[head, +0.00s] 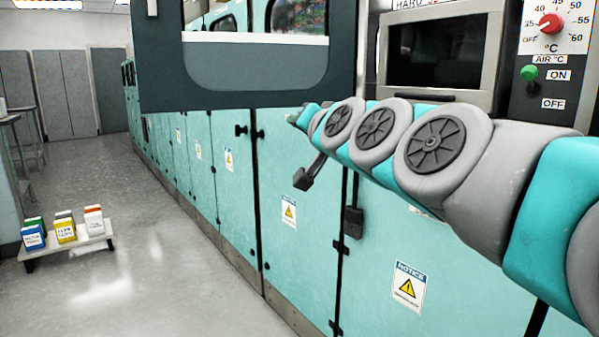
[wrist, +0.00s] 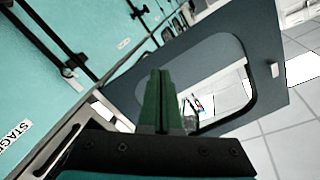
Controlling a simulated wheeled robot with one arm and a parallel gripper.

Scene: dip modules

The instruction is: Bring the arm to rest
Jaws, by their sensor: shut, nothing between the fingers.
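My gripper (wrist: 160,76) shows in the wrist view with its two green fingers together and nothing between them. My arm (head: 430,145) reaches in from the right edge of the head view, in front of the teal machine (head: 225,190). In the head view the far end of the arm points away from the camera, and I cannot make out the fingers there. The wrist view shows teal machine panels (wrist: 60,40) at left and a dark window frame (wrist: 262,50) beyond the fingers.
A low white stand (head: 70,246) with blue, yellow and white boxes is on the floor at left. A control panel (head: 548,60) with a red knob and a dark screen (head: 440,50) are behind my arm. The grey floor (head: 150,265) between stand and machine is clear.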

